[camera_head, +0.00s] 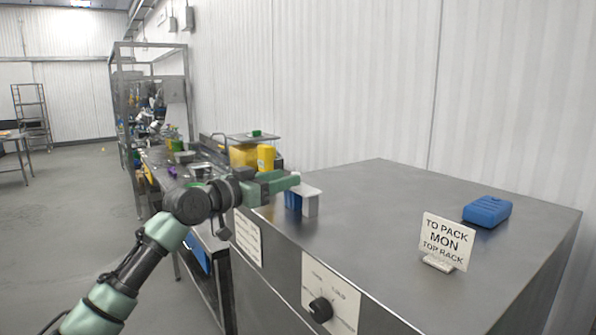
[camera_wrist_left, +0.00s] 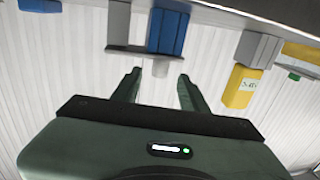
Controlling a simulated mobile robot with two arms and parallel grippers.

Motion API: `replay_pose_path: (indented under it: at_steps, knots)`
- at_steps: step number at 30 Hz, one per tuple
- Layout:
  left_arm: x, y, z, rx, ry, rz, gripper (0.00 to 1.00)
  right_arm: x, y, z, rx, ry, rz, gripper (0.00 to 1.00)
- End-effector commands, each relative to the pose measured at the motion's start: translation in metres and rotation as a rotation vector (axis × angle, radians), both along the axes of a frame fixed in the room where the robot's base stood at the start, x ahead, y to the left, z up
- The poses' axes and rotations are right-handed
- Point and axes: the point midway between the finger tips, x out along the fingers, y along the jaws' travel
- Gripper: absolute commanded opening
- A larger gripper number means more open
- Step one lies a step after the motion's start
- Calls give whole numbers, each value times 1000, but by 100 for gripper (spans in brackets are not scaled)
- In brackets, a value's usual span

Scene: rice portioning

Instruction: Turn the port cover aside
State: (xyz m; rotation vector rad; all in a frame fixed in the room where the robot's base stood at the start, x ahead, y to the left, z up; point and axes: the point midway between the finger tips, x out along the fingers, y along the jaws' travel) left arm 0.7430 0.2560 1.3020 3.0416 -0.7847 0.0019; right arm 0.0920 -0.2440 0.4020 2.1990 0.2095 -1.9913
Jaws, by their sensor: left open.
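A small fixture with a grey block (camera_head: 310,205) and a blue block (camera_head: 292,201) stands at the left end of the steel top. In the left wrist view, upside down, the blue block (camera_wrist_left: 168,30) and grey block (camera_wrist_left: 118,24) carry a thin grey plate (camera_wrist_left: 130,50), which looks like the port cover. A small pale knob (camera_wrist_left: 160,68) sticks out from it. My left gripper (camera_head: 290,181) is at the fixture's upper left; its open, empty fingers (camera_wrist_left: 158,84) point at the knob, which shows between the tips, apparently untouched. My right gripper is out of view.
A sign (camera_head: 446,241) and a blue case (camera_head: 487,211) stand farther right on the steel top (camera_head: 370,220). A yellow container (camera_head: 266,157) is behind my gripper. A dial (camera_head: 320,309) is on the front face. The middle of the top is clear.

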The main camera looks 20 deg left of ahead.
Motion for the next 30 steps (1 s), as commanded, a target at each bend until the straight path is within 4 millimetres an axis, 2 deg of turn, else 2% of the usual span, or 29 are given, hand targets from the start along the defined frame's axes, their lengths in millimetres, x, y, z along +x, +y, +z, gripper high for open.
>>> replay_pose_path:
  at_steps: [1,5,10,18,19,23,24,30]
  knots:
    - [8,-5,5,-4,0,-1,43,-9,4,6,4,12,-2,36]
    - [25,-14,4,-4,0,-1,43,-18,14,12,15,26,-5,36]
    - [36,-21,1,-1,0,-1,43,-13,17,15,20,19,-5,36]
    - [38,-21,0,0,0,0,43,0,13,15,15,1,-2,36]
    - [38,-21,0,0,0,0,41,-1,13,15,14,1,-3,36]
    - [38,-21,0,0,0,0,4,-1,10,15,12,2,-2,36]
    - [38,-21,0,0,0,0,0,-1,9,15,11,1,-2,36]
    - [38,-21,0,0,0,1,0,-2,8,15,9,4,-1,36]
